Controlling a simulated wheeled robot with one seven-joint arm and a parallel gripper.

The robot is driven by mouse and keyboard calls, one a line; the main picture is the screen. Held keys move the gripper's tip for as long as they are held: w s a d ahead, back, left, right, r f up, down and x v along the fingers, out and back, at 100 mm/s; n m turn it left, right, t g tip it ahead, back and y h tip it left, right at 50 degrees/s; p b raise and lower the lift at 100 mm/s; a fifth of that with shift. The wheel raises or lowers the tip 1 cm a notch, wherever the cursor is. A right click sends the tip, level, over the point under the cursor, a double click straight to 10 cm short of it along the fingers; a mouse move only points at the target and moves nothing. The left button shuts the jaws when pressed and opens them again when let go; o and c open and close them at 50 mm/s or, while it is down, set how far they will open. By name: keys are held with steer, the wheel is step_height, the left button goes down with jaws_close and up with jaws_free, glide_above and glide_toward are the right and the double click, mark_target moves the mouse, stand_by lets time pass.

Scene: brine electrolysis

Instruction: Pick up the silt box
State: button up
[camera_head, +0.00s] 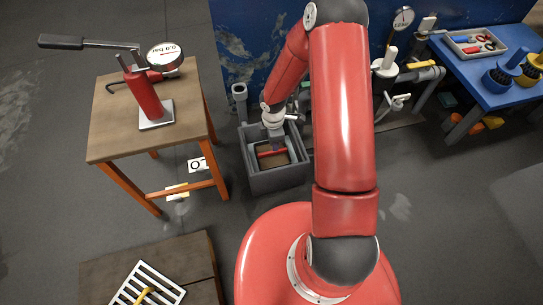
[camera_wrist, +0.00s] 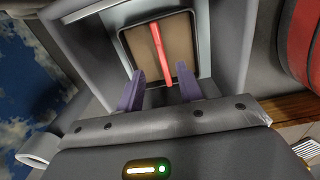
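The silt box (camera_head: 274,163) looks like a dark-rimmed, brown-filled box inside a grey tank (camera_head: 277,183) on the floor. A red bar handle (camera_head: 271,153) runs across its top. The wrist view shows the box (camera_wrist: 136,46) and the red handle (camera_wrist: 158,45) ahead of the fingers. My gripper (camera_head: 277,142) reaches down over the tank's back part. In the wrist view, its two purple fingers (camera_wrist: 160,88) are apart with nothing clamped between them. The near end of the handle shows in the gap between them; I cannot tell how far below it lies.
The grey tank walls surround the box closely. A wooden table (camera_head: 112,118) with a red hand pump (camera_head: 143,95) stands left of the tank. A blue wall (camera_head: 250,40) and grey pipes (camera_head: 240,97) are behind. A blue bench (camera_head: 487,83) stands at the right. Floor in front is partly free.

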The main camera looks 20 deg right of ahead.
mark_target(272, 154)
steer(key=f, duration=0.4)
steer(key=shift+s+a+f+b, duration=0.15)
steer(key=shift+a+b, duration=0.1)
steer(key=shift+b, duration=0.15)
step_height(272, 154, down, 5)
steer(key=shift+f+b, duration=0.1)
steer(key=shift+b, duration=0.65)
steer(key=shift+c, duration=0.2)
jaws_close()
